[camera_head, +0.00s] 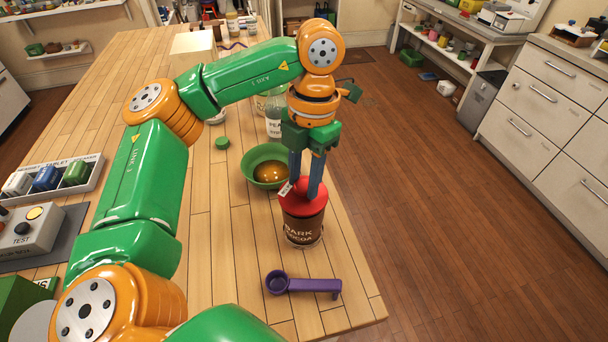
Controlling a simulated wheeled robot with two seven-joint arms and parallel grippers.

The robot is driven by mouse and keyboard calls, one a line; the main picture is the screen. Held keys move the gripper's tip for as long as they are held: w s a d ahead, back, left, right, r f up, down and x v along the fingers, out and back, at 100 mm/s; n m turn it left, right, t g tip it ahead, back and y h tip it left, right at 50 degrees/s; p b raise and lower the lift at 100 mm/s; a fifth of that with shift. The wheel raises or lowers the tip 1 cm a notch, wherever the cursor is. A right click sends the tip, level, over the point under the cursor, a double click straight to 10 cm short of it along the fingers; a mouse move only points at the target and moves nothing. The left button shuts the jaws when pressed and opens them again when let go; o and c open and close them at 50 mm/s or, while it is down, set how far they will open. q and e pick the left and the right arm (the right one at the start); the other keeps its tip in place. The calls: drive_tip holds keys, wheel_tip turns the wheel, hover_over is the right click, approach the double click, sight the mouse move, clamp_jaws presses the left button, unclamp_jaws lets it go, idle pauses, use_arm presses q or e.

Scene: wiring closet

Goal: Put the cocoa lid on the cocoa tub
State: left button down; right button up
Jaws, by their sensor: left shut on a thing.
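The cocoa tub (302,231) is dark brown, labelled "DARK COCOA", and stands upright near the right edge of the wooden worktop. The red cocoa lid (316,205) is at the tub's top and covers its opening from this view. I cannot tell whether it is fully seated or slightly above the rim. My left gripper (305,188) points down from above, its blue fingers shut on the middle of the lid. A small white tag shows by the fingers. My right gripper is not in view.
A green bowl (254,182) with brown contents sits just behind the tub. A purple scoop (303,285) lies in front of it. A clear jar (273,126) and a small green lid (222,143) stand farther back. The worktop's right edge is close.

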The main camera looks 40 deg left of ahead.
use_arm(q)
drive_tip(key=shift+f+b, duration=0.6)
drive_tip(key=shift+f, duration=0.15)
drive_tip(key=c, duration=0.8)
unclamp_jaws()
drive_tip(key=o, duration=0.6)
drive_tip(key=shift+c, duration=0.2)
drive_tip(key=r+p, duration=0.5)
drive_tip(key=w+r+p, duration=0.1)
drive_tip(key=r+p, duration=0.2)
drive_tip(key=shift+r, duration=0.15)
